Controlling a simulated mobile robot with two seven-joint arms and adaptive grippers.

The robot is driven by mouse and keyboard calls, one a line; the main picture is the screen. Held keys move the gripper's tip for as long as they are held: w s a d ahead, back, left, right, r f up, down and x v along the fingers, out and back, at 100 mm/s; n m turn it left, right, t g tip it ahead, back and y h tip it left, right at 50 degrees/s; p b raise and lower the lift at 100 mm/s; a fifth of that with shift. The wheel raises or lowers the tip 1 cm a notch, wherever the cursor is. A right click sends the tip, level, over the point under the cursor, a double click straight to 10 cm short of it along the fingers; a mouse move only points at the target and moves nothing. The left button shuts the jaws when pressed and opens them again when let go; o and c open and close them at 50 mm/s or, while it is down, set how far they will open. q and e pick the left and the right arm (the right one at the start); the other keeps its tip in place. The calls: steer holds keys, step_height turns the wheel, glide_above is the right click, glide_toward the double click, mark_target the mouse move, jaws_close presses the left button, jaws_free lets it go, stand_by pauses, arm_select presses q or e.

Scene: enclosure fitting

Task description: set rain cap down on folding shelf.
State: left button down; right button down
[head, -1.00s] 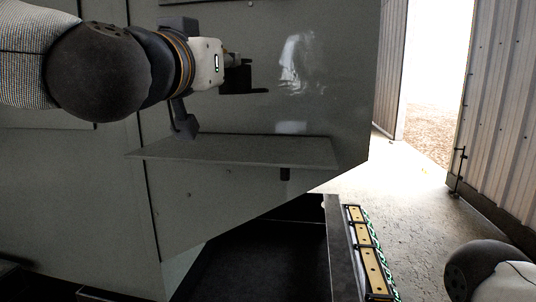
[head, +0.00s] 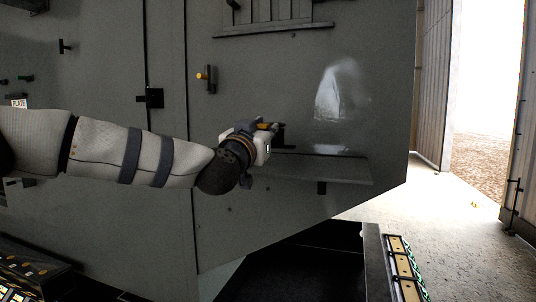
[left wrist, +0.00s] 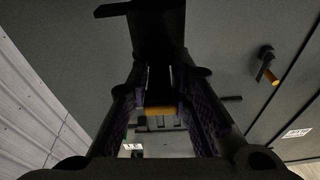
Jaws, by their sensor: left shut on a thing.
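The folding shelf (head: 330,170) is a thin grey board standing out level from the grey enclosure wall. My left gripper (head: 270,128) is above the left part of the shelf, its arm coming in from the left. It is shut on a small dark piece, which I take to be the rain cap (head: 281,139). In the left wrist view the dark cap (left wrist: 158,32) sits at the tips of the fingers (left wrist: 160,72), with a flat flange sticking out left. In the head view the cap looks close above the shelf; I cannot tell whether they touch. My right gripper is out of view.
An orange-tipped handle (head: 206,76) and a dark latch (head: 150,98) stick out of the enclosure wall. A louvred vent (head: 270,14) is above. A rail with tan blocks (head: 404,268) stands at lower right. The shelf's right part is bare.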

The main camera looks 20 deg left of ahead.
arm_select(q)
steer(key=shift+w+f, duration=0.2)
steer(key=f, duration=0.3)
steer(key=shift+w+a+f+b, duration=0.15)
steer(key=shift+w+f+b, duration=0.1)
steer(key=shift+f+b, duration=0.1)
steer(key=shift+s+r, duration=0.1)
steer(key=shift+r, duration=0.15)
steer(key=c, duration=1.4)
jaws_free()
steer(key=shift+f, duration=0.2)
steer(key=shift+c, duration=0.2)
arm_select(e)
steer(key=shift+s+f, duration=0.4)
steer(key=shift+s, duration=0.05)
